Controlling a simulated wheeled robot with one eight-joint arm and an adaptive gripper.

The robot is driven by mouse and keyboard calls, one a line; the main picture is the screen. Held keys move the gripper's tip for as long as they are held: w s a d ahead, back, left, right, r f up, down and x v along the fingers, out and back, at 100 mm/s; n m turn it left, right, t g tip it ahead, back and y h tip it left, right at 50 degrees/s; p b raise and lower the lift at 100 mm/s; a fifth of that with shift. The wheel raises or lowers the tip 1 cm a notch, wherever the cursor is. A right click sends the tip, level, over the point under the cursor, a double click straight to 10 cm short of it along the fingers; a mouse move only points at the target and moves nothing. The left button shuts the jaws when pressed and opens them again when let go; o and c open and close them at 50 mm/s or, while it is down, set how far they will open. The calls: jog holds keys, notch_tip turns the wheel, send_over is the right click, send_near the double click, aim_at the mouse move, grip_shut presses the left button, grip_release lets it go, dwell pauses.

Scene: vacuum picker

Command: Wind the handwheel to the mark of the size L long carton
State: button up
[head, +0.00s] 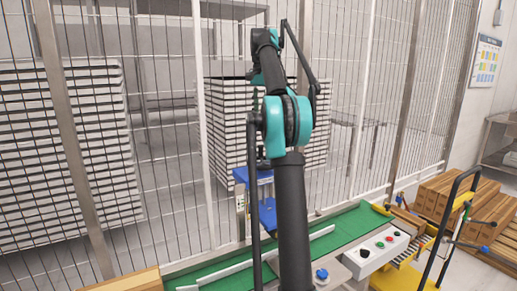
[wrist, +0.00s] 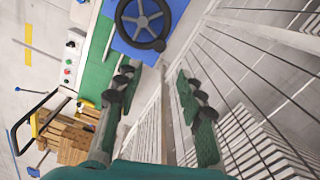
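The handwheel (wrist: 122,20), a black rim with grey spokes, sits on a blue panel (wrist: 180,12) at the top of the wrist view. A dark knob shows on its lower right rim. My gripper (wrist: 155,78) is open and empty, its two dark green fingers spread below the wheel in the picture and apart from it. In the head view my teal and black arm covers the middle, and I cannot make out the wheel or fingertips there. Part of the blue stand (head: 267,215) shows behind the arm. No size marks are readable.
A green conveyor belt (head: 347,225) runs below a wire fence (head: 175,130). A grey control box (head: 388,243) with buttons stands at its near side. A yellow-framed cart (head: 411,279) and brown cartons (head: 436,195) are at right. White stacks (head: 80,150) stand behind the fence. A chart (head: 487,60) hangs at right.

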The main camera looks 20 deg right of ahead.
notch_tip(320, 180, down, 16)
jog(key=shift+s+r, duration=0.1)
dwell(0.5)
jog(key=shift+c, duration=0.6)
grip_shut()
